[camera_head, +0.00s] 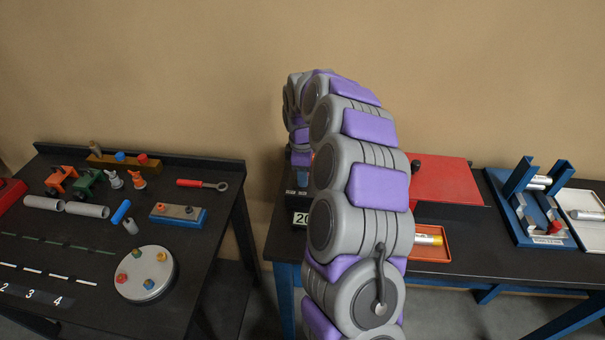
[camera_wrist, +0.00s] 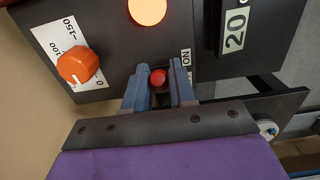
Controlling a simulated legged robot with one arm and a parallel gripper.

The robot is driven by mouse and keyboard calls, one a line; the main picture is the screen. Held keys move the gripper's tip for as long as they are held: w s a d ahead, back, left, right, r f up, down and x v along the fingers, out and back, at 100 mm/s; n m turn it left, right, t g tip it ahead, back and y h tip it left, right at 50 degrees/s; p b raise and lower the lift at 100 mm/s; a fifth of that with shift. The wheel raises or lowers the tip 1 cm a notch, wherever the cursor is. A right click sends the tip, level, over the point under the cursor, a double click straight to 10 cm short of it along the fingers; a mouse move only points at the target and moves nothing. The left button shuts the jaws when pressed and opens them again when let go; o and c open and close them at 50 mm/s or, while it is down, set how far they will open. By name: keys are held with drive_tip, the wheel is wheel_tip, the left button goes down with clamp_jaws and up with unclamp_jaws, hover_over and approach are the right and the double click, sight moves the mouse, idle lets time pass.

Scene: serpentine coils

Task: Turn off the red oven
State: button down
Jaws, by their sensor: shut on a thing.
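The red oven (camera_head: 445,182) stands on the dark middle table, partly hidden by my arm in the head view. Its dark front panel (camera_wrist: 110,35) fills the upper part of the wrist view. My gripper (camera_wrist: 160,88) is at this panel, with its fingers shut on a small red-tipped switch (camera_wrist: 158,77). An "ON" label (camera_wrist: 186,57) is just right of the fingers. A round orange lamp (camera_wrist: 147,10) glows above the switch. An orange dial (camera_wrist: 77,65) sits to the left, its white mark near the 0. The switch's stem is hidden by the fingers.
A "20" plate (camera_wrist: 235,28) is right of the panel. An orange tray (camera_head: 432,254) with a cylinder lies before the oven. A blue stand (camera_head: 540,205) and white tray (camera_head: 590,228) are at the right. The left table (camera_head: 75,260) holds toys and a round disc (camera_head: 145,283).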

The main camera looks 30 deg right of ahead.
drive_tip(key=shift+r+h+p, duration=0.1)
drive_tip(key=shift+h+p, duration=0.2)
drive_tip(key=shift+p, duration=0.1)
drive_tip(key=g+h+p, duration=0.1)
drive_tip(key=p, duration=0.1)
drive_tip(key=h+p, duration=0.1)
drive_tip(key=shift+w+a+r+g+p, duration=0.3)
drive_tip(key=shift+a+g+p, duration=0.05)
drive_tip(key=shift+g, duration=0.05)
drive_tip(key=h+p, duration=0.1)
drive_tip(key=w+a+g+h+p, duration=0.1)
drive_tip(key=p, duration=0.1)
drive_tip(key=shift+h, duration=0.3)
drive_tip(key=shift+w+a+f+g+h+p, duration=0.15)
drive_tip(key=shift+a+g+h+p, duration=0.1)
drive_tip(key=shift+g+h+p, duration=0.35)
drive_tip(key=shift+w+a+f+g+h+p, duration=0.1)
drive_tip(key=shift+a+g+h+p, duration=0.25)
drive_tip(key=shift+p, duration=0.4)
drive_tip(key=shift+d, duration=0.1)
drive_tip(key=c, duration=1.1)
unclamp_jaws()
drive_tip(key=shift+f, duration=0.1)
drive_tip(key=shift+o, duration=0.2)
